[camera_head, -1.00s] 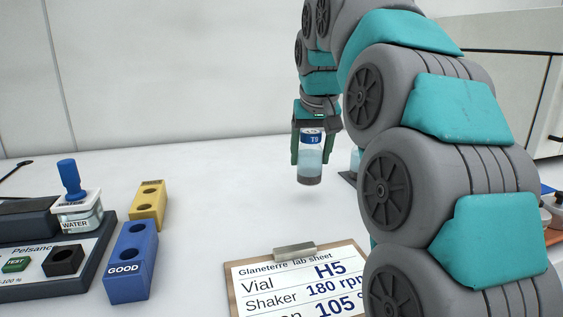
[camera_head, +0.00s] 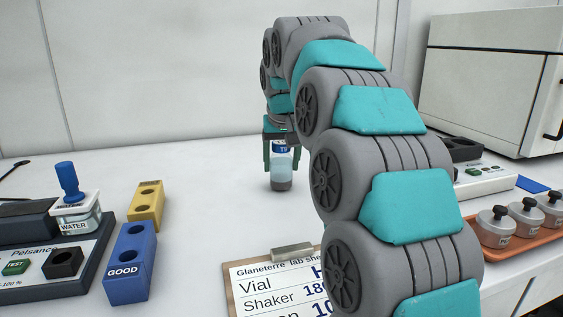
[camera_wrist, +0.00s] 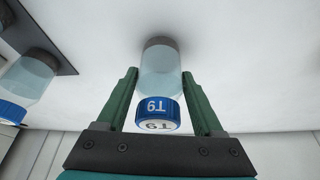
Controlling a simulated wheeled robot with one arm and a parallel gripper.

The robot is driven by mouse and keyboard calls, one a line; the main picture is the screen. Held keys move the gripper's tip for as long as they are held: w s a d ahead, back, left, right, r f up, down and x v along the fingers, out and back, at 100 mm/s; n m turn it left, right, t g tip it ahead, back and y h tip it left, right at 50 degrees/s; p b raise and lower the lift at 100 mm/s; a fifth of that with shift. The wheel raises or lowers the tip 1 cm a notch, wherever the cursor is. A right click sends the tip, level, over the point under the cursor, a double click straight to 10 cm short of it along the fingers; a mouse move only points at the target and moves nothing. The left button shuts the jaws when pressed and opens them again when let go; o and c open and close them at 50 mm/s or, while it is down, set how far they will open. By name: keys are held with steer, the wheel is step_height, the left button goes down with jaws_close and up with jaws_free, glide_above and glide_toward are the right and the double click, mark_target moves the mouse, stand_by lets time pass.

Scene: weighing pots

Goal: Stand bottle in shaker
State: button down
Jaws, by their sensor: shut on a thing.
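My gripper (camera_head: 281,165) is shut on a clear bottle (camera_head: 283,170) with a blue T9 cap and a dark base. The bottle hangs upright between the green fingers. The same bottle (camera_wrist: 160,72) fills the middle of the wrist view, with a soft shadow on the white surface around its base. I cannot tell whether it touches the bench. A second blue-capped bottle (camera_wrist: 28,76) stands on a dark flat plate (camera_wrist: 58,62) at the left of the wrist view. My arm hides that area in the head view. I cannot identify the shaker for certain.
A clipboard (camera_head: 237,292) lies in front. A white device (camera_head: 490,187) and an orange tray (camera_head: 515,250) of pots are at right.

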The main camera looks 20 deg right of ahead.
steer(key=shift+f, duration=0.15)
jaws_free()
stand_by(0.4)
